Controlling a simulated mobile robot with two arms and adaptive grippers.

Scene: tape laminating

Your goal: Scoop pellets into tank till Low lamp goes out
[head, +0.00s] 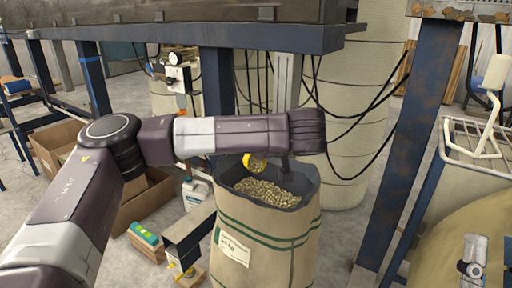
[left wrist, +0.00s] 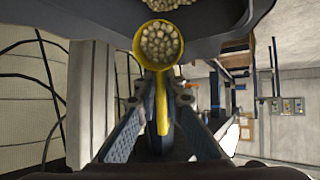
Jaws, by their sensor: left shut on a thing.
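My left gripper (left wrist: 162,100) is shut on the handle of a yellow scoop (left wrist: 163,118). The scoop's round bowl is full of pale pellets (left wrist: 161,42). In the head view the scoop (head: 256,163) shows above the mouth of a large sack, near its back left rim, below my left wrist. The sack (head: 262,245) is tan with green stripes and a dark rolled rim. Loose pellets (head: 262,192) lie inside it. My left fingers are mostly hidden in the head view. I cannot make out the tank or the Low lamp for certain.
A dark steel beam (head: 200,38) and blue posts (head: 425,120) stand around the sack. Black cables hang behind it. A wire rack (head: 480,150) is at right.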

